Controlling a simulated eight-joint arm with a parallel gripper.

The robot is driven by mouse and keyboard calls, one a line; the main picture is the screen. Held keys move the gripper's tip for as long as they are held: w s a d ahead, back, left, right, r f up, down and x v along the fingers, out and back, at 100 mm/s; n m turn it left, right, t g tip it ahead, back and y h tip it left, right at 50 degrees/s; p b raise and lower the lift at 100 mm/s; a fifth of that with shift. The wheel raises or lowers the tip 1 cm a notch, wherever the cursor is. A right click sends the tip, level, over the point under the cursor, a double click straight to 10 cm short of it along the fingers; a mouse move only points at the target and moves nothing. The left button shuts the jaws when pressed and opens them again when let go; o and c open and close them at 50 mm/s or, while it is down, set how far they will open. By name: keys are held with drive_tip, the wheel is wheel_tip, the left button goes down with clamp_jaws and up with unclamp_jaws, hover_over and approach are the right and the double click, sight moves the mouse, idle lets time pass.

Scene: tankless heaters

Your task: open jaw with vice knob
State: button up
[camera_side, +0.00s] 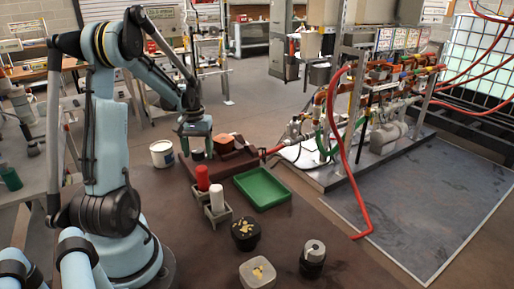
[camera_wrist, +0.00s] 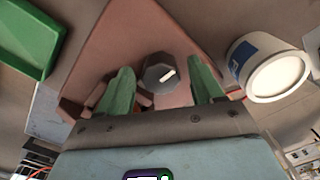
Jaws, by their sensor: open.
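The vice is a reddish-brown block on a flat base (camera_side: 213,170), below my gripper in the side view. Its base also fills the middle of the wrist view (camera_wrist: 130,30). The vice knob (camera_wrist: 162,73) is dark grey and many-sided, with a white mark on its face. My gripper (camera_wrist: 160,80) has two green fingers, spread apart on either side of the knob with a gap at each side. In the side view my gripper (camera_side: 196,147) is over the left end of the vice. The jaw is partly hidden behind my gripper in the wrist view.
A white bucket (camera_side: 161,154) stands just left of the vice. A green tray (camera_side: 262,188) lies to its right. Red and white bottles (camera_side: 217,195) stand in grey holders in front.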

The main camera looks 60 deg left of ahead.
sight(198, 150)
drive_tip(key=m, duration=0.9)
drive_tip(key=shift+r+m, duration=0.25)
drive_tip(key=shift+m, duration=0.25)
wheel_tip(198, 150, up, 12)
drive_tip(key=w+d+f+t, duration=0.1)
drive_tip(key=w+d+t, duration=0.1)
drive_tip(key=d, duration=1.2)
drive_tip(key=w+d+f+t, duration=0.1)
drive_tip(key=d+t, duration=0.3)
drive_tip(key=d, duration=1)
drive_tip(key=shift+w+m+y, duration=0.3)
drive_tip(key=shift+w, duration=0.4)
drive_tip(key=shift+d+f, duration=0.1)
drive_tip(key=shift+d, duration=0.05)
